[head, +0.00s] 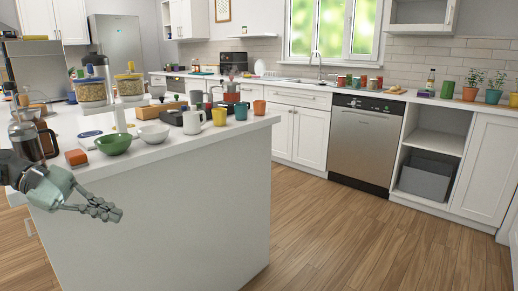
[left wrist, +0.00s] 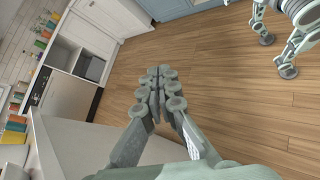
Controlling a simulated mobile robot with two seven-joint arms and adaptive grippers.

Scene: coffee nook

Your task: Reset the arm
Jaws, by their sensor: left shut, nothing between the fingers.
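My left gripper (head: 104,209) reaches in from the left edge of the head view, in front of the near end of the white island (head: 190,190). Its fingers are together and hold nothing. In the left wrist view the same gripper (left wrist: 161,75) has its fingertips closed together, with wood floor behind them. The fingers are apart from the island counter. My right gripper is not seen in the head view; a grey-green jointed part of mine shows at the upper right of the left wrist view.
On the island stand a green bowl (head: 114,144), a white bowl (head: 153,134), a glass coffee press (head: 27,138), an orange block (head: 76,157), a yellow cup (head: 219,116) and several other mugs. A dishwasher (head: 364,147) stands behind. The wood floor (head: 370,240) at right is clear.

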